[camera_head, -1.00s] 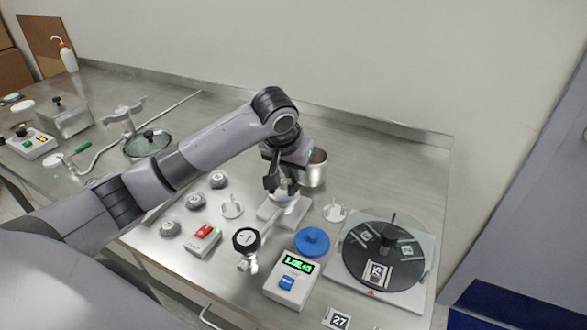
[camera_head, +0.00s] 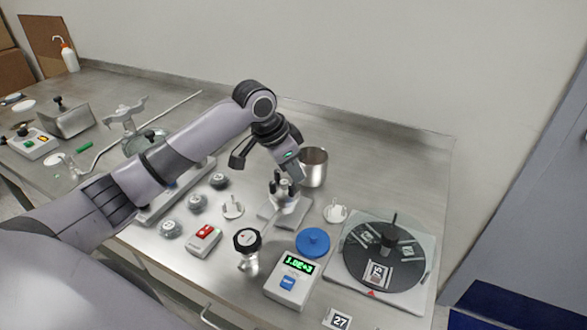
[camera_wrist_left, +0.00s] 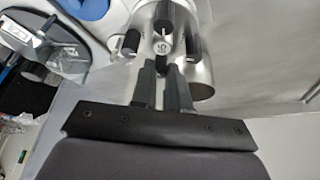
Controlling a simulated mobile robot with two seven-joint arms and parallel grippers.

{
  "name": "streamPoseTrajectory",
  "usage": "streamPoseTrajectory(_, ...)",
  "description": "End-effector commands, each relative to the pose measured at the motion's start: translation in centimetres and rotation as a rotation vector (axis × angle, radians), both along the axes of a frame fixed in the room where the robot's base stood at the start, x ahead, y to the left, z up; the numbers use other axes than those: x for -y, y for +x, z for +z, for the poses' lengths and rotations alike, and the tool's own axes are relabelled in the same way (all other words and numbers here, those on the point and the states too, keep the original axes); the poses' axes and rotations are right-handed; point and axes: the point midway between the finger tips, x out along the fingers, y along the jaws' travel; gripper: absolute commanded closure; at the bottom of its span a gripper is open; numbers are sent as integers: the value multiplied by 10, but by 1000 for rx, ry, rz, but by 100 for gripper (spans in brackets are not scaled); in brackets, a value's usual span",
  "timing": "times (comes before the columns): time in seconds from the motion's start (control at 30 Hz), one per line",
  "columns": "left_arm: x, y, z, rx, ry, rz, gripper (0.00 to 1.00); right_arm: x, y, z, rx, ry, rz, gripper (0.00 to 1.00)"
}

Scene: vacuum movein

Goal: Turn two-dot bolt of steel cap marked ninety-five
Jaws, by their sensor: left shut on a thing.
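The steel cap (camera_wrist_left: 176,32) fills the top middle of the left wrist view. Its small white label (camera_wrist_left: 165,47) looks like 95, seen turned over. Several dark bolts stand around its face, one at the left (camera_wrist_left: 131,42) and one at the right (camera_wrist_left: 191,46). My left gripper (camera_wrist_left: 163,74) is shut on the bolt nearest to it (camera_wrist_left: 160,62). The dots on the bolts are too small to read. In the head view my left gripper (camera_head: 290,178) reaches down onto the cap (camera_head: 287,201), which stands on a pale base plate. My right gripper is not in view.
A steel pot (camera_head: 315,166) stands close behind the cap. In front are a dial gauge (camera_head: 247,240), a blue disc (camera_head: 312,241) and a meter with a green display (camera_head: 292,279). A black turntable (camera_head: 384,252) stands to the right. Several grey knobs (camera_head: 197,203) lie to the left.

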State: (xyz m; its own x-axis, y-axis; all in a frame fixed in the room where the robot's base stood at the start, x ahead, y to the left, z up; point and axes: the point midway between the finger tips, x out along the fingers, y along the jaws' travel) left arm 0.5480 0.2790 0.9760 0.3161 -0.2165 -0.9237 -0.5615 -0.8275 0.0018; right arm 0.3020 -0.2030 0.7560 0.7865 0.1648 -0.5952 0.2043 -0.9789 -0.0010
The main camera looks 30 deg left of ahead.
Motion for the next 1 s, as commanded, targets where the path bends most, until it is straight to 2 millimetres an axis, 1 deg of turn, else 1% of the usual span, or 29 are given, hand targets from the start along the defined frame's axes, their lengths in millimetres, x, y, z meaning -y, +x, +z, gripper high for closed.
streamPoseTrajectory(0.2, -1, 2, 2, 3, -1, -185, 100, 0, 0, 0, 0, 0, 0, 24)
streamPoseTrajectory(0.5, -2, 3, 2, 5, 0, -369, 100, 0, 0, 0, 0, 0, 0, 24)
streamPoseTrajectory(0.7, -2, 3, 2, 4, 2, -435, 100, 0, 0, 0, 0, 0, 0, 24)
streamPoseTrajectory(1.0, -2, 3, 2, 6, 2, -460, 100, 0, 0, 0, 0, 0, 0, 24)
